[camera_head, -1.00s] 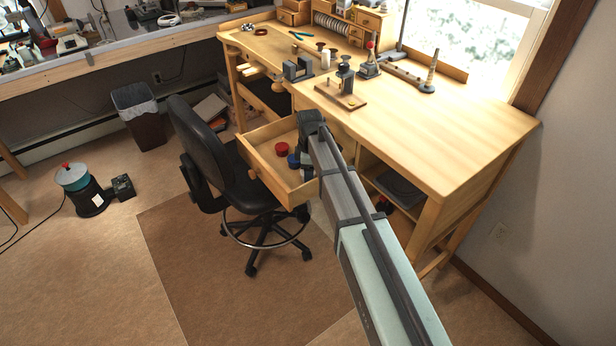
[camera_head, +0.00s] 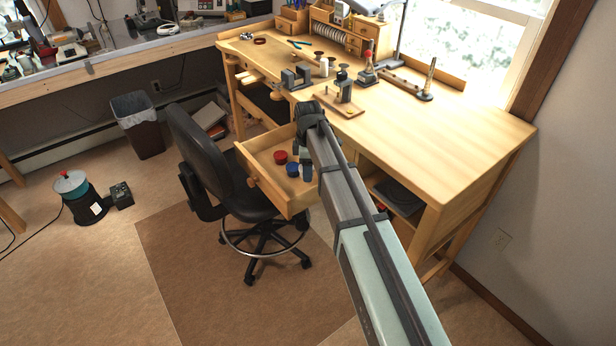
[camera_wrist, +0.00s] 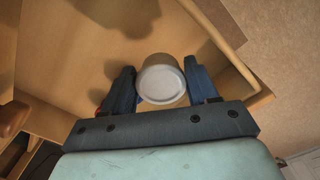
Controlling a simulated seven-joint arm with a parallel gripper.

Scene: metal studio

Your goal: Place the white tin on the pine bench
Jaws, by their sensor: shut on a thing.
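The white tin (camera_wrist: 162,80) is between the two dark fingers of my gripper (camera_wrist: 161,86) in the wrist view, with its round pale face toward the camera. My gripper is shut on it. In the head view my gripper (camera_head: 305,166) is over the open drawer of the pine bench (camera_head: 450,135), in front of and below the bench top's front edge. I cannot make out the tin there; my gripper and arm hide it.
The open drawer (camera_head: 247,165) holds a red tin (camera_head: 280,157) and a blue tin (camera_head: 292,170). A small wooden stand with a grey tool (camera_head: 345,90) and a white cylinder (camera_head: 324,67) stand on the bench. The bench's right part is clear. A black chair (camera_head: 205,150) stands left of the drawer.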

